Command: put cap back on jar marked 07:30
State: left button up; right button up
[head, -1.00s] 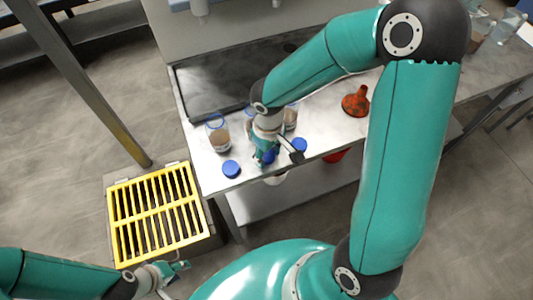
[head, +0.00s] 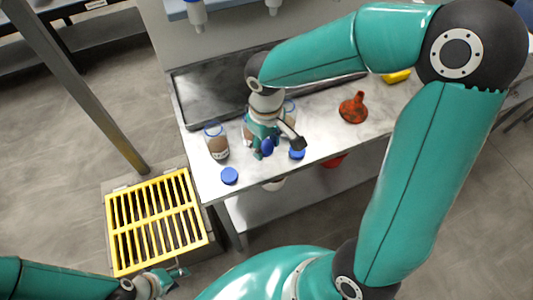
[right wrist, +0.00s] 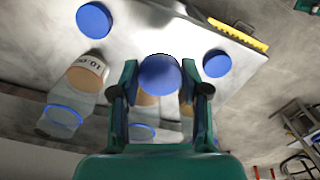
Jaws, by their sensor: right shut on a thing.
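My right gripper (head: 262,150) is shut on a blue cap (head: 267,147), which also shows between its fingers in the right wrist view (right wrist: 159,74). The held cap is in front of the jars and appears above the table. A clear jar with brown contents (head: 217,147) stands uncapped at the left. Another jar (head: 289,113) stands right of the gripper; the gripper partly hides a third. In the right wrist view one jar (right wrist: 75,90) bears a label that I cannot read surely. My left gripper (head: 178,275) is open and empty, away from the table.
Two loose blue caps, one at the left (head: 229,176) and one at the right (head: 297,153), lie near the table's front edge. An orange-red funnel (head: 353,108) stands to the right. A dark tray (head: 200,93) lies behind the jars. A yellow grating (head: 155,225) is on the floor.

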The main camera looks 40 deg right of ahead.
aim_at(266, 147)
notch_tip(266, 147, up, 12)
jog(key=shift+r, duration=0.2)
dwell(0.4)
